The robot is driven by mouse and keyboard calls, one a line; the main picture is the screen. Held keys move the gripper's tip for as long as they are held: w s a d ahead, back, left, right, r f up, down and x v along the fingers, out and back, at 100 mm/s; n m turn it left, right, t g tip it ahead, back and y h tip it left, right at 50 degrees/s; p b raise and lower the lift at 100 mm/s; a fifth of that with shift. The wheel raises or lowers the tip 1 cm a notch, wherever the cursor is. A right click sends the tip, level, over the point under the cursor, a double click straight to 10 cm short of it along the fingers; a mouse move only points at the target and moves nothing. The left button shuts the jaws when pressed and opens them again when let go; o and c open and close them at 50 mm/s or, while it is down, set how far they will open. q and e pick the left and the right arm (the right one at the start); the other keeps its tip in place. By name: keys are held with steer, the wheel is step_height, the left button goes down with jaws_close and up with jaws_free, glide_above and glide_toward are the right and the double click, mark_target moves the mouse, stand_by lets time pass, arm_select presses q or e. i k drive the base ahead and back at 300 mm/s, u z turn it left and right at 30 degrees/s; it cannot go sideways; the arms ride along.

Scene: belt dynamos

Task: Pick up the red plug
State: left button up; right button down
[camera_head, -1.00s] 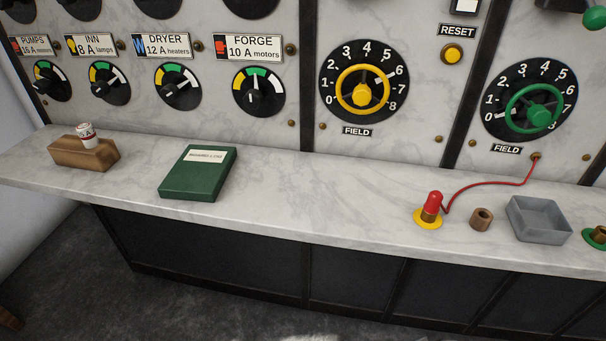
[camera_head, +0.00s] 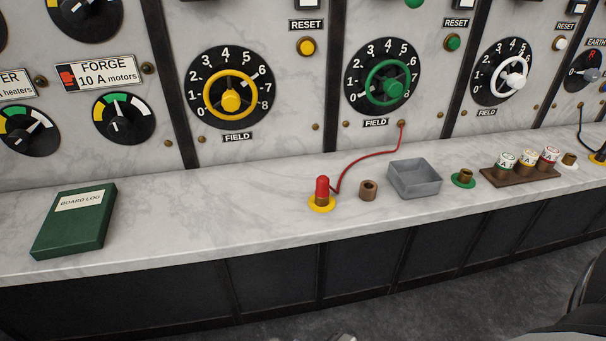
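The red plug (camera_head: 322,188) stands upright in a brass socket with a yellow base ring (camera_head: 321,206) on the marble ledge. A red cord (camera_head: 352,160) runs from the plug up to a brass fitting on the panel below the green field wheel. Neither of my grippers can be made out in the head view.
A brown ring-shaped piece (camera_head: 368,190) and a grey tray (camera_head: 414,179) stand right of the plug. Further right are an empty green-ringed socket (camera_head: 464,178) and a brown rack (camera_head: 520,175) with several fuses. A green book (camera_head: 75,222) lies at left. The ledge (camera_head: 200,222) between is clear.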

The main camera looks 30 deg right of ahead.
mark_target(322, 191)
steer(key=u, duration=1.4)
steer(key=k, duration=0.85)
steer(key=z, duration=0.95)
steer(key=i, duration=0.5)
